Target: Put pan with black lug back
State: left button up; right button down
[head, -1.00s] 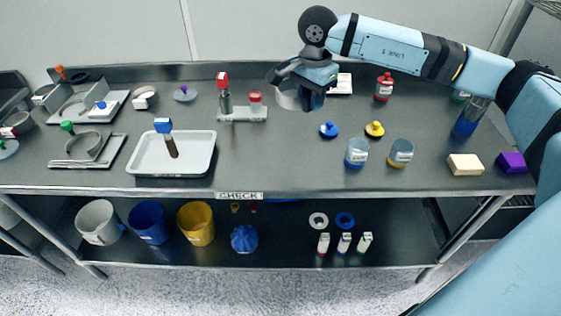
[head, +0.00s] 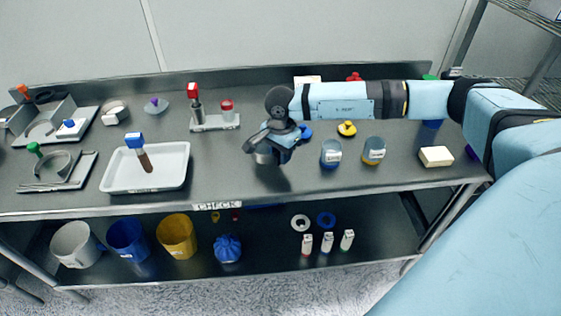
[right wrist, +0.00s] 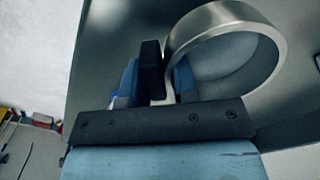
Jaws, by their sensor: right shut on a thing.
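My right gripper (head: 270,148) is over the middle of the table, shut on a round metal pan (head: 264,158). In the right wrist view the pan (right wrist: 225,25) shows as a shiny steel ring. A black piece (right wrist: 150,66), which looks like its lug, stands between the blue fingers. In the head view the gripper hides most of the pan. I cannot tell for sure whether the pan is clear of the table. My left gripper is not in view.
On the left are a white tray (head: 108,186) with a blue-topped brush, a green-knobbed stand (head: 62,170) and an orange-knobbed unit (head: 45,120). A red-capped stand (head: 215,122) is behind left. Jars (head: 331,153) are to the right.

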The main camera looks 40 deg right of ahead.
aim_at(281, 170)
jog(key=shift+f, duration=1.8)
jog(key=shift+f, duration=0.2)
jog(key=c, duration=0.9)
grip_release()
jog(key=shift+r, duration=0.1)
